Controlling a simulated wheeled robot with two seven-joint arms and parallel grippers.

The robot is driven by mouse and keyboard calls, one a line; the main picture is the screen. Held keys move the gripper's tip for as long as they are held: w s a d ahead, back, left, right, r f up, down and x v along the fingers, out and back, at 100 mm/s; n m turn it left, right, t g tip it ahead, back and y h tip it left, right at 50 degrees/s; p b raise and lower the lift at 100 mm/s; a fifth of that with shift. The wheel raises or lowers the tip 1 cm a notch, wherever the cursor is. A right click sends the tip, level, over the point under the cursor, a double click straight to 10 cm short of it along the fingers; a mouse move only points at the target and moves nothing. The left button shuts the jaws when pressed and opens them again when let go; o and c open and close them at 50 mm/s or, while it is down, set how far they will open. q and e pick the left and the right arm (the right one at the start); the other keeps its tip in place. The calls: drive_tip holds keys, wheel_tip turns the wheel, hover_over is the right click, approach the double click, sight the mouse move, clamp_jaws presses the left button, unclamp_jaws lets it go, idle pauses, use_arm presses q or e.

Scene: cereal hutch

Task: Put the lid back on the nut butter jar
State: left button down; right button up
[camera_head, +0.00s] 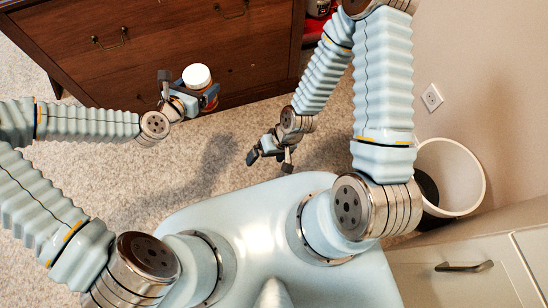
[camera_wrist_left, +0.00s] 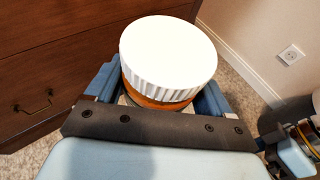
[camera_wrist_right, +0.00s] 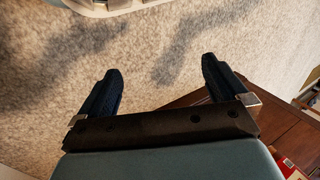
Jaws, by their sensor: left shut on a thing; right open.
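The nut butter jar, with an amber-brown body (camera_wrist_left: 160,101), is held upright in my left gripper (camera_head: 190,90) in front of the wooden hutch. The white ribbed lid (camera_wrist_left: 168,52) sits level on top of the jar and covers its mouth; it also shows in the head view (camera_head: 197,76). I cannot tell whether the lid is screwed tight. The blue fingers of my left gripper are shut on the jar's sides, below the lid. My right gripper (camera_head: 270,160) is open and empty, to the right of the jar and apart from it, above the carpet.
The dark wooden hutch (camera_head: 160,55) with drawer handles stands behind the jar. A white bin (camera_head: 455,170) stands at the right by the wall. A pale cabinet (camera_head: 450,285) is at the lower right. Red items (camera_head: 312,28) show beside my right arm. The carpet between my grippers is clear.

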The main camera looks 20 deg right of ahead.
drive_tip(key=shift+s+d+f+m+t+h, duration=0.15)
drive_tip(key=shift+s+d+f+m, duration=0.1)
drive_tip(key=shift+d+f+m, duration=0.25)
drive_tip(key=shift+s+d+f+m+t+h, duration=0.15)
drive_tip(key=shift+s+d+f+m, duration=0.15)
drive_tip(key=shift+d, duration=0.25)
use_arm(q)
drive_tip(key=shift+r, duration=0.1)
use_arm(e)
drive_tip(key=shift+w+r, duration=0.1)
use_arm(q)
drive_tip(key=w+a+r+n+t+y, duration=0.1)
drive_tip(key=a+n+y, duration=0.3)
drive_tip(key=a, duration=0.4)
drive_tip(key=w+a+r+n+t+y, duration=0.1)
drive_tip(key=a+n+t+y, duration=0.1)
drive_tip(key=a+n+y, duration=0.2)
drive_tip(key=a, duration=0.3)
drive_tip(key=shift+a+y, duration=0.3)
drive_tip(key=shift+a, duration=0.1)
